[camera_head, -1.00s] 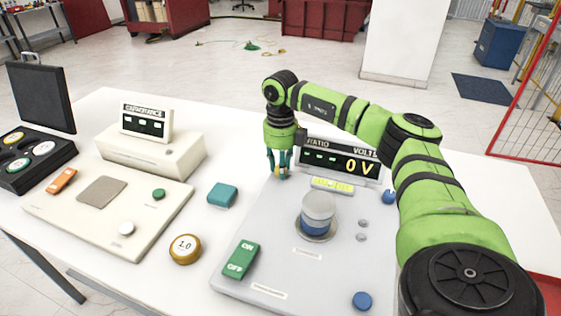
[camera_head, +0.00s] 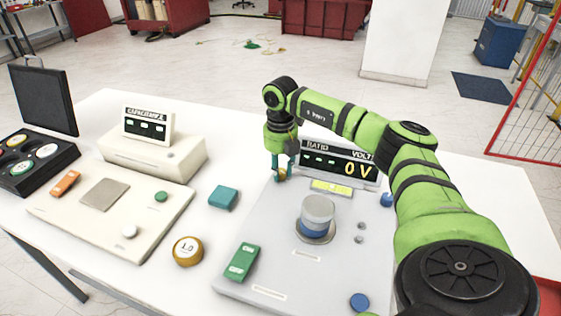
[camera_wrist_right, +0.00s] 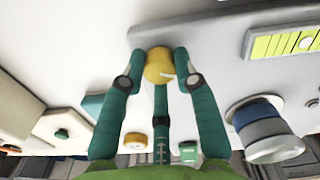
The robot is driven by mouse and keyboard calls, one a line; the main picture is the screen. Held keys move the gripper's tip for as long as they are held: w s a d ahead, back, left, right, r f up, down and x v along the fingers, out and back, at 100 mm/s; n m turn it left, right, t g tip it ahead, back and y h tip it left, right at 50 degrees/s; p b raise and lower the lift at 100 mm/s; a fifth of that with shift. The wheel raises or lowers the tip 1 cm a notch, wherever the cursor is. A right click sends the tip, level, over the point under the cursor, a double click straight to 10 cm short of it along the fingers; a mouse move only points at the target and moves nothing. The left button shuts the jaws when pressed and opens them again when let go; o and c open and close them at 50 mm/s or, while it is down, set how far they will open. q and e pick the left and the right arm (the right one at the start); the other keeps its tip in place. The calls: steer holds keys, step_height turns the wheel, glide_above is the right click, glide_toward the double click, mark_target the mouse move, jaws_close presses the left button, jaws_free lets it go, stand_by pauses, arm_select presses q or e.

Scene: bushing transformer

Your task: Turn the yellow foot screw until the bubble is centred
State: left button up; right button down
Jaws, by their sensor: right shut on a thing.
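The yellow foot screw (camera_wrist_right: 158,65) is at the corner of the grey instrument plate (camera_head: 262,228). My right gripper (camera_wrist_right: 160,62) is shut on it, with its teal fingers on either side of the knob. In the head view the fingers (camera_head: 282,170) hide most of the screw. The yellow-green bubble level (camera_head: 332,187) lies on the plate to the right of the gripper. It also shows in the right wrist view (camera_wrist_right: 282,44), cut off by the frame edge, with a pale round spot that looks like the bubble. Its centring cannot be told. My left gripper is not in view.
A display reading 0 V (camera_head: 340,162) stands just behind the level. A blue-and-grey cylinder (camera_head: 317,215), a green switch (camera_head: 241,262) and blue foot knobs (camera_head: 387,199) are on the plate. A teal block (camera_head: 223,197) and a brass weight (camera_head: 187,251) lie to the left.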

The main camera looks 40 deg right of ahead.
mark_target(281, 171)
stand_by(0.4)
steer(key=c, duration=0.9)
jaws_free()
steer(key=shift+r, duration=0.25)
step_height(281, 171, up, 12)
steer(key=shift+f, duration=0.25)
